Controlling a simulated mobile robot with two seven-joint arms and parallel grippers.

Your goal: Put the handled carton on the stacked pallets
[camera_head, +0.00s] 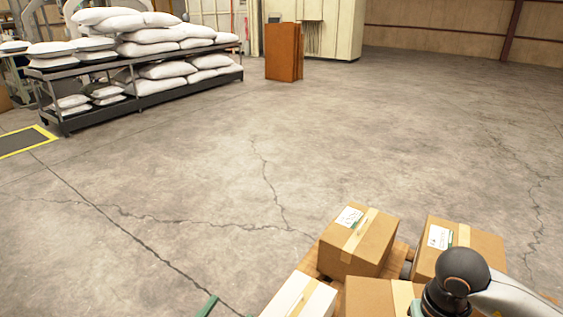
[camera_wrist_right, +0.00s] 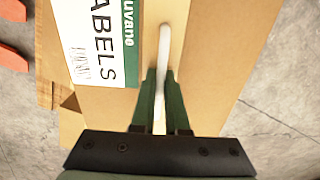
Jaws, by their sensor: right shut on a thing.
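In the right wrist view, my right gripper (camera_wrist_right: 161,76) is shut on the pale handle of a brown handled carton (camera_wrist_right: 205,55). The carton fills the middle of that view and bears a white and green label with the word LABELS. In the head view, my right arm covers the lower right corner and its gripper is not visible there. Several cartons stand at the bottom right, among them a labelled one (camera_head: 358,240) on a wooden pallet (camera_head: 309,262). I cannot tell which carton there, if any, is the held one. My left gripper does not show clearly.
Another labelled carton (camera_head: 480,243) stands behind my right arm. The cracked concrete floor between is clear.

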